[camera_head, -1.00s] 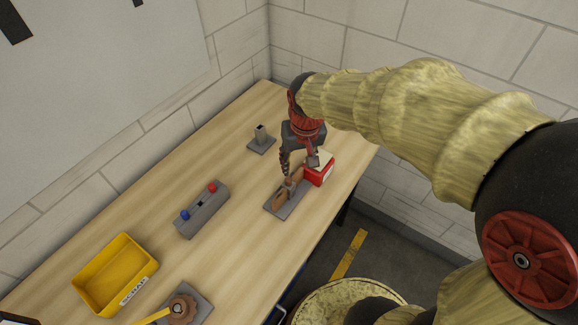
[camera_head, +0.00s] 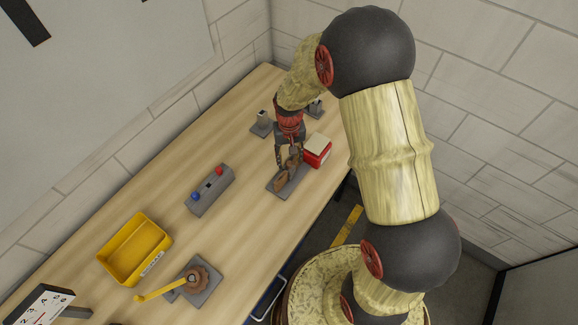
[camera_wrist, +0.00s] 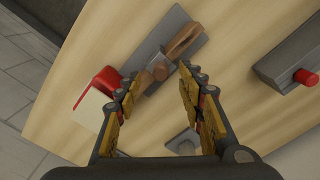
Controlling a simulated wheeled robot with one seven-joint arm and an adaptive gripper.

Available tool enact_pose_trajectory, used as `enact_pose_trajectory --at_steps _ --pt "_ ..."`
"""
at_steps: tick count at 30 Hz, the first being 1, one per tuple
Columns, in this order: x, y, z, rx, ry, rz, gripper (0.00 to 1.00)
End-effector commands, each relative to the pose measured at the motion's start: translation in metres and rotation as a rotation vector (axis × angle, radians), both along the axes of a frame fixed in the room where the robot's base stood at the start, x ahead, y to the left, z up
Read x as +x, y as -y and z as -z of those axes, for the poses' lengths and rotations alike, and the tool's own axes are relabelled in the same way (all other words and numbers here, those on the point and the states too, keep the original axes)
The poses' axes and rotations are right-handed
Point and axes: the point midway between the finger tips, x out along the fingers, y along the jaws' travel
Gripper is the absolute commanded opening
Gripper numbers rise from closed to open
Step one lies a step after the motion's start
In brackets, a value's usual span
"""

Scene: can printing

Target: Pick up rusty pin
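A grey plate (camera_head: 274,186) near the far right of the table bears several rust-brown parts. In the head view, my gripper (camera_head: 287,160) points down at the plate and partly hides the brown parts. I cannot tell the exact gap to them.
A red box with a pale top (camera_head: 317,151) stands close right of the plate. A grey block with red and blue knobs (camera_head: 210,193) lies to the left. A yellow bin (camera_head: 135,250) and a brown wheel on a plate (camera_head: 197,279) are nearer. Grey stands (camera_head: 262,122) are behind.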

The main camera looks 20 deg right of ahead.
Motion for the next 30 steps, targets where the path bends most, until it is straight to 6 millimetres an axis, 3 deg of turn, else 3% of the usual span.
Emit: enact_pose_trajectory --at_steps 6,14,30 --pt "-0.001 -0.002 0.025 0.000 -0.002 0.000 0.39" --pt "-0.001 -0.001 0.027 0.000 0.000 0.000 0.39" --pt "-0.001 -0.001 0.026 0.000 0.000 -0.001 0.09"
